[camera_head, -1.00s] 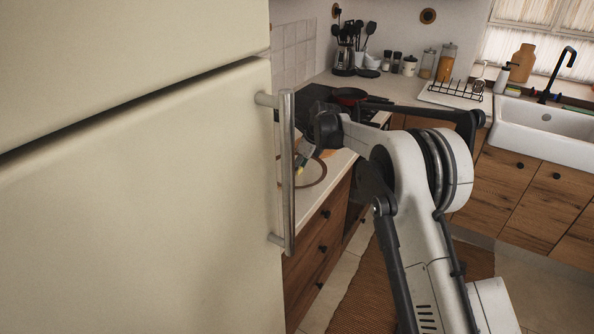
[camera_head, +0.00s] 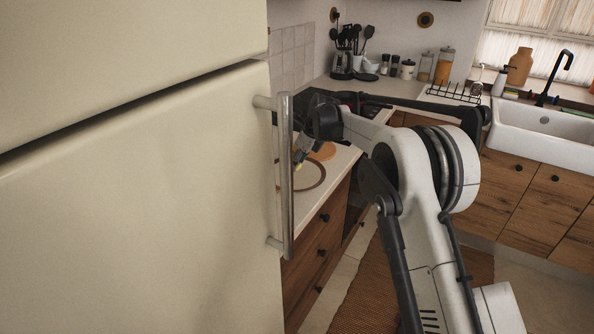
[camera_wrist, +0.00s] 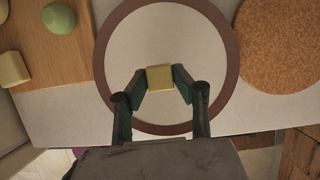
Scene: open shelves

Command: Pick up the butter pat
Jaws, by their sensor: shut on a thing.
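The butter pat (camera_wrist: 160,78) is a small yellow block, seen in the wrist view between the fingertips of my gripper (camera_wrist: 160,82). My gripper is shut on it, with one dark green finger on each side. Behind it lies a round white plate with a brown rim (camera_wrist: 230,70). I cannot tell how far the butter pat is above the plate. In the head view my gripper (camera_head: 299,158) is small and partly hidden by the fridge handle, and the butter pat cannot be made out there.
A wooden board (camera_wrist: 60,45) with a green round item (camera_wrist: 59,18) and a pale block (camera_wrist: 13,69) lies left of the plate. A round cork mat (camera_wrist: 280,50) lies right. The fridge handle (camera_head: 286,175) stands close to my arm in the head view.

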